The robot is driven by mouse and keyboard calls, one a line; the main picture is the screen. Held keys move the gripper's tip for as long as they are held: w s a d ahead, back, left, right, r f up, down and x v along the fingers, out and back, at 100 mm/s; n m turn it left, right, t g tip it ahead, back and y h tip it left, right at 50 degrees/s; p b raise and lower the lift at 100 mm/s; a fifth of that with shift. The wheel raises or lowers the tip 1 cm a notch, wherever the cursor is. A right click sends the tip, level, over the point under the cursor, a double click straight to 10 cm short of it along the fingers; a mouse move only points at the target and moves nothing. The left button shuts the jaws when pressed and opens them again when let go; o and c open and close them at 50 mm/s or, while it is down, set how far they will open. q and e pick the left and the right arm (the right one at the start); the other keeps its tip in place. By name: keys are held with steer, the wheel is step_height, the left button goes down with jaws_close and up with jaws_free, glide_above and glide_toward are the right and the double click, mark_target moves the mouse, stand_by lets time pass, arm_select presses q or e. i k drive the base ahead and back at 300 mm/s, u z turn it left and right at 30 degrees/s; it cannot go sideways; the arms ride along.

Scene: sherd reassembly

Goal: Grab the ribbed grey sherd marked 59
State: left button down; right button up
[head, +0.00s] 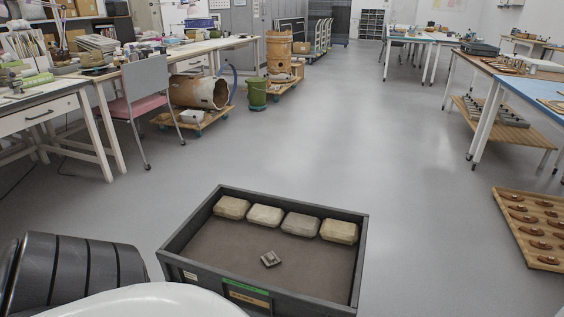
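A small grey sherd (270,259) lies on the brown floor of a dark, open-topped tray (362,262), near the middle and toward the front. It seems to have raised ridges on its upper face. It is too small in the head view for me to read any number on it. Nothing touches it and bare tray floor surrounds it. Neither of my grippers is in view.
Several beige and grey blocks (265,215) stand in a row along the tray's back wall. A wooden board (530,258) with brown pieces lies at the right. Workbenches line both sides. The grey floor (310,120) beyond the tray is clear.

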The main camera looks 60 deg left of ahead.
mark_target(270, 260)
steer(key=u, duration=1.85)
